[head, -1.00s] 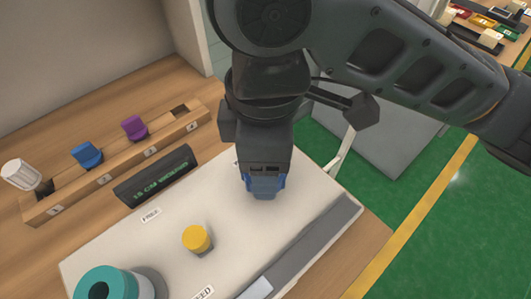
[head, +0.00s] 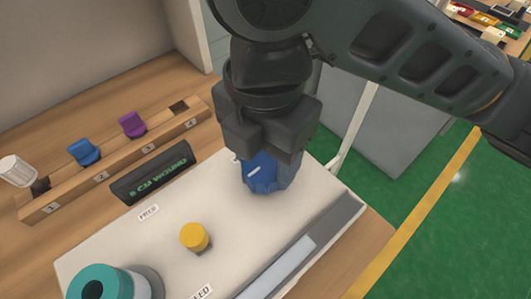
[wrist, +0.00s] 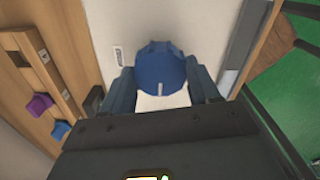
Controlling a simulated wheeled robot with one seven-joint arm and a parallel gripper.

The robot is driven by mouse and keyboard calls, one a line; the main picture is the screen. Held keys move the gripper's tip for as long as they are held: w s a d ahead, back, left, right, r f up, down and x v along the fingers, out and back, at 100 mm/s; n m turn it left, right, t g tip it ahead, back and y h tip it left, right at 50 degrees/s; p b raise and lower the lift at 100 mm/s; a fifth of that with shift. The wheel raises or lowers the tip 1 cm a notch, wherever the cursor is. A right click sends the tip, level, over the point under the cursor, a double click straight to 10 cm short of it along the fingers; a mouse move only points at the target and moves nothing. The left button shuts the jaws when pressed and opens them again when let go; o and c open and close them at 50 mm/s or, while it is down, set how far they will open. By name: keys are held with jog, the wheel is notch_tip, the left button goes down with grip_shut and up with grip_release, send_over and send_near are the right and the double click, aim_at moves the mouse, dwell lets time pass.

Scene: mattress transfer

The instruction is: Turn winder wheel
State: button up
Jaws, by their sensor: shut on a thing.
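The winder wheel is a blue faceted knob (head: 262,173) with a short white mark, on a pale panel (head: 215,225). My gripper (head: 266,165) comes down over it from above and is shut on it. In the wrist view the blue wheel (wrist: 160,68) sits between the two fingers, its white mark toward my gripper. A black display (head: 150,178) on the panel's left edge reads "8 CM WOUND" in green. My wrist hides part of the wheel's far side.
A yellow knob (head: 194,237) and a teal-topped spool (head: 100,284) stand on the panel. A numbered wooden rack (head: 120,165) holds blue (head: 83,152), purple (head: 132,124) and white (head: 18,171) pieces. A grey slotted strip (head: 300,245) runs along the panel's right edge.

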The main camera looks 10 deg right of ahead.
aim_at(264, 163)
jog(key=n+b, duration=0.2)
jog(key=n, duration=0.4)
jog(key=shift+n, duration=0.3)
jog(key=n+b, duration=0.1)
jog(key=n, duration=0.5)
jog(key=shift+a+b, duration=0.1)
jog(key=shift+b, duration=0.3)
jog(key=shift+n, duration=0.3)
jog(key=o, duration=1.1)
jog(key=shift+c, duration=0.2)
jog(key=shift+r, duration=0.1)
notch_tip(264, 163, up, 8)
jog(key=shift+f+p, duration=0.15)
jog(key=shift+p, duration=0.4)
